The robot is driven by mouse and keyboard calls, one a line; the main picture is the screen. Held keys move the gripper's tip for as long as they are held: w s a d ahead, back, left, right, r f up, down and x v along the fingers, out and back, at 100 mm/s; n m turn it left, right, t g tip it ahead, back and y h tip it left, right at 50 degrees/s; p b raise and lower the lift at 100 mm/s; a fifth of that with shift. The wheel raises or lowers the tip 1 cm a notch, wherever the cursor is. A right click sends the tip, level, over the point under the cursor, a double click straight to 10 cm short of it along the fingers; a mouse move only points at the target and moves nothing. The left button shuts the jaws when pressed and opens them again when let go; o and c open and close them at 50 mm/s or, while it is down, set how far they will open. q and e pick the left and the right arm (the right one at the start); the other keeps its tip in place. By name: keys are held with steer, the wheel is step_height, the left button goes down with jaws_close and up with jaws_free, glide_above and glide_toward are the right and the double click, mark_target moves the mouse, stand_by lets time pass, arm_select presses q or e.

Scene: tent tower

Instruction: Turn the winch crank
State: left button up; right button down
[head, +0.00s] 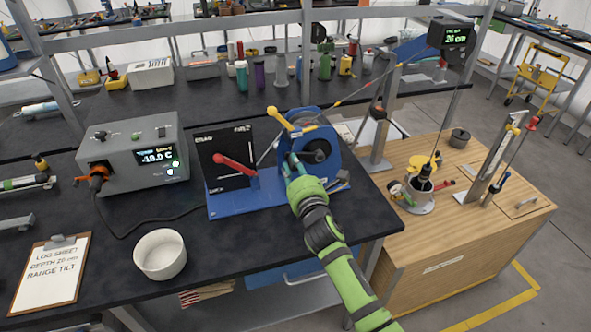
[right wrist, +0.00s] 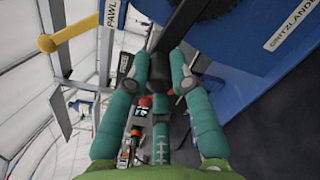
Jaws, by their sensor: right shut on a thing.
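The blue winch (head: 325,135) stands on a blue base on the black bench, centre of the head view. My right gripper (head: 291,166), green with teal fingers, is at the winch's near left side. In the right wrist view its fingers (right wrist: 163,72) are closed around the end of a dark crank arm (right wrist: 181,25). The crank handle is mostly hidden by the fingers. A yellow-knobbed lever marked PAWL sticks up from the winch (head: 277,120); its knob also shows in the right wrist view (right wrist: 47,43). My left gripper is not in view.
A black panel (head: 222,172) with a red lever (head: 235,165) stands left of the winch. A cable runs to a pulley head with a green display (head: 455,37). A grey box (head: 125,170), white bowl (head: 160,255) and clipboard (head: 48,275) are left. A wooden cabinet (head: 450,240) stands right.

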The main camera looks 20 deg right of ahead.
steer(key=shift+f, duration=0.15)
steer(key=c, duration=1.1)
jaws_free()
steer(key=shift+w, duration=0.1)
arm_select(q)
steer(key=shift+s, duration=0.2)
arm_select(e)
steer(key=s, duration=1.2)
